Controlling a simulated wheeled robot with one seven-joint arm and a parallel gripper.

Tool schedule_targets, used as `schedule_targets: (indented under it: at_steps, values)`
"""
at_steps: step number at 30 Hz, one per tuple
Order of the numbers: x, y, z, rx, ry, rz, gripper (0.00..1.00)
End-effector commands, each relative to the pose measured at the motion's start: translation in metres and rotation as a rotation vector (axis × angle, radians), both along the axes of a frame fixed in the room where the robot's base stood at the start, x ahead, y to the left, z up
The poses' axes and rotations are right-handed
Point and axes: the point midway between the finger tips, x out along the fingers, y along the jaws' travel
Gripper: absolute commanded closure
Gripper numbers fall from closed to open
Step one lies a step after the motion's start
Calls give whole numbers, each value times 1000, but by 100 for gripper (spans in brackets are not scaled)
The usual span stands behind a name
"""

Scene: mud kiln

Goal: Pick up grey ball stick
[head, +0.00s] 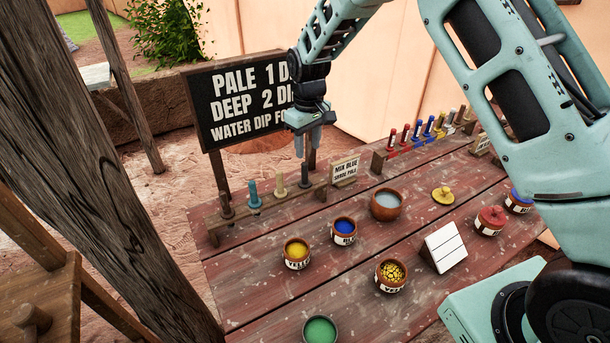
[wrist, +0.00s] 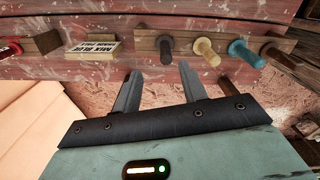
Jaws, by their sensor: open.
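The grey ball stick (head: 304,176) stands upright at the right end of a low wooden rack (head: 240,218). In the wrist view the grey stick (wrist: 166,49) shows just beyond my fingertips, roughly in line with the gap between them. My gripper (head: 308,147) hangs above the grey stick in the head view with its fingers pointing down. The wrist view shows my gripper (wrist: 160,72) open, with nothing between its fingers. The gap between fingertips and stick is hard to judge.
Beside the grey stick stand cream (head: 280,184), teal (head: 254,195) and brown (head: 227,205) sticks. A "MIX BLUE" sign (head: 345,171) is close on the right. A blackboard (head: 240,100) stands behind the rack. Yellow (head: 297,254) and blue (head: 344,231) paint pots stand in front.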

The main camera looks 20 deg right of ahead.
Motion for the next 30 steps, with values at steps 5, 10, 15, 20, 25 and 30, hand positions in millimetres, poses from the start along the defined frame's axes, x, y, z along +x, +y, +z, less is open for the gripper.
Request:
schedule_targets:
  at_steps: [5, 10, 15, 20, 25, 30]
  values:
    - [-1, 0, -32, 0, 3, -1, 58]
    - [-1, 1, -48, 0, 1, -1, 58]
    - [-2, 3, -59, 0, 3, 1, 58]
    - [-5, 8, -80, -1, 4, 0, 58]
    - [-3, 8, -98, 0, 0, -1, 58]
    - [-3, 8, -102, 0, -1, -1, 58]
